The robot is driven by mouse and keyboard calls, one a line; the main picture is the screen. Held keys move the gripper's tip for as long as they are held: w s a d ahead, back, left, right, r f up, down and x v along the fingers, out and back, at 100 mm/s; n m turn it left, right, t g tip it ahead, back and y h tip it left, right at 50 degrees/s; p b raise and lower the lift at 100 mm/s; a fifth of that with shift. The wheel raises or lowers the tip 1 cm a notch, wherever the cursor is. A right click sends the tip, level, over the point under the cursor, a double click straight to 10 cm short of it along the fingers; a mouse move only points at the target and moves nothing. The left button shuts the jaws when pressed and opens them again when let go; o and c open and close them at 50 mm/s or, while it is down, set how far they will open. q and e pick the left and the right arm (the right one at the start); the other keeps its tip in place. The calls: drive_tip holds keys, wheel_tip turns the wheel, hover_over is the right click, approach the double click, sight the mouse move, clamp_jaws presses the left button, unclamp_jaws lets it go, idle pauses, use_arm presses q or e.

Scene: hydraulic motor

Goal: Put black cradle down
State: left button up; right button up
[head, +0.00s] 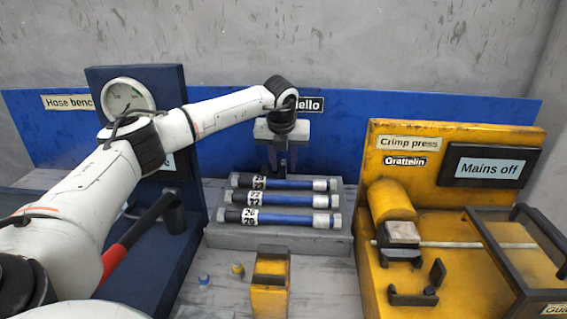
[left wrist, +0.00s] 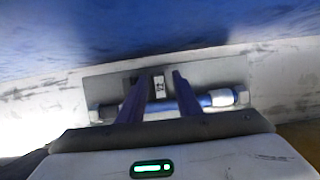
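A black bracket-like piece (head: 415,289) with upright ends sits on the yellow crimp press; it may be the black cradle, but I cannot tell for sure. My left gripper (head: 279,164) points down at the back edge of the grey hose rack (head: 285,238). In the left wrist view its two fingers (left wrist: 161,76) are apart, with a hose label seen between them and no black cradle there. Three blue hoses (head: 290,201) with black, numbered left ends lie across the rack. One hose also shows in the left wrist view (left wrist: 212,99). My right gripper is out of view.
The yellow crimp press (head: 450,220) with a "Mains off" panel (head: 488,167) stands at right. A yellow block (head: 270,285) stands in front of the rack, beside small blue and yellow pieces. A dark blue stand with a gauge (head: 128,95) and a red-handled lever (head: 130,240) are at left.

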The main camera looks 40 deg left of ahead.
use_arm(q)
drive_tip(key=shift+o, duration=0.4)
drive_tip(key=v, duration=1.2)
drive_tip(key=a+m+p, duration=0.1)
drive_tip(key=m, duration=1.1)
drive_tip(key=w+m+g+h+p, duration=0.1)
drive_tip(key=m+p, duration=0.1)
drive_tip(key=m, duration=1)
drive_tip(key=w+a+f+m+g+p, duration=0.1)
drive_tip(key=m+p, duration=0.1)
drive_tip(key=m, duration=0.9)
drive_tip(key=shift+w+a+f+m+h, duration=0.1)
drive_tip(key=shift+a+m+h, duration=0.2)
drive_tip(key=shift+m+h, duration=0.1)
drive_tip(key=f, duration=0.5)
drive_tip(key=shift+w+a, duration=0.25)
drive_tip(key=shift+w, duration=0.05)
drive_tip(key=shift+w+f+p, duration=0.2)
drive_tip(key=shift+f+p, duration=0.1)
drive_tip(key=shift+f, duration=1)
drive_tip(key=shift+w+f+p, duration=0.2)
drive_tip(key=shift+f+p, duration=0.05)
drive_tip(key=shift+f, duration=1)
clamp_jaws()
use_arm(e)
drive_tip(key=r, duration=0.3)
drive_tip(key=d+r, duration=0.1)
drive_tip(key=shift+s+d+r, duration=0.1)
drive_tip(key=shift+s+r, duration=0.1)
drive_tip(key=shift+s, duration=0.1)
